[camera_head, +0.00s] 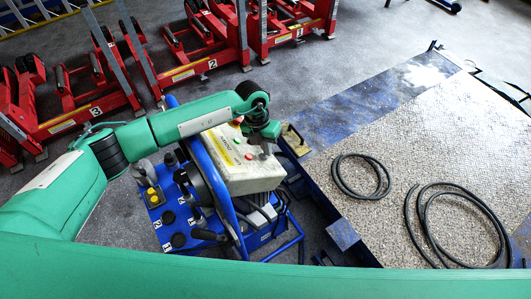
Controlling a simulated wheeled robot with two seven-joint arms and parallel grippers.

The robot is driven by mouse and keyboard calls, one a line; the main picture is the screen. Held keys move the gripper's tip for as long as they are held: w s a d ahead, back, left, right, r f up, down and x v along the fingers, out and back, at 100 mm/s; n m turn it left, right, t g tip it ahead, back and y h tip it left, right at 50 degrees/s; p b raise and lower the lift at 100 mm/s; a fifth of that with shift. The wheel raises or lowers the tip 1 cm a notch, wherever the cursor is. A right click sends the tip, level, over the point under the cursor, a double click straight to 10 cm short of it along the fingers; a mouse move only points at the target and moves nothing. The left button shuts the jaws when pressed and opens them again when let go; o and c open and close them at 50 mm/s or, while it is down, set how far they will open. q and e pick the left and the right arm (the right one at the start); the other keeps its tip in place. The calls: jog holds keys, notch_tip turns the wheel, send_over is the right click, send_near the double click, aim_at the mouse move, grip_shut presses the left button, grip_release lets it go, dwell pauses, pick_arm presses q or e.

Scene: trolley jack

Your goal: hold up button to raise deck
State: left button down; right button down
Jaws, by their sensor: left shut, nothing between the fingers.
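A cream control box (232,172) with small coloured buttons sits on the blue trolley unit (183,215) in the middle. A red button (249,156) shows on its top face. My left gripper (267,149) is shut and empty, pointing down over the right end of the box's top face. The box face under the fingertips is hidden, so I cannot tell which button is there or whether they touch it. The deck (425,130), a speckled platform with a blue edge, lies to the right. My right gripper is out of view.
Two black hose coils (345,187) (424,215) lie on the deck. Red numbered jacks (190,70) stand in a row at the back left. Grey floor is open between the jacks and the deck. A green part of mine crosses the bottom of the view.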

pick_arm(q)
jog(key=shift+w+d+r, duration=0.35)
jog(key=shift+d+r, duration=0.1)
jog(key=shift+r, duration=0.3)
jog(key=shift+w+d+r, duration=0.3)
jog(key=shift+d+r, duration=0.15)
jog(key=shift+r, duration=0.2)
jog(key=shift+w+d+r, duration=0.35)
jog(key=shift+d+r, duration=0.05)
jog(key=shift+r, duration=0.25)
jog(key=shift+w+d+r, duration=0.3)
jog(key=shift+d+r, duration=0.15)
jog(key=shift+r, duration=0.2)
dwell(0.6)
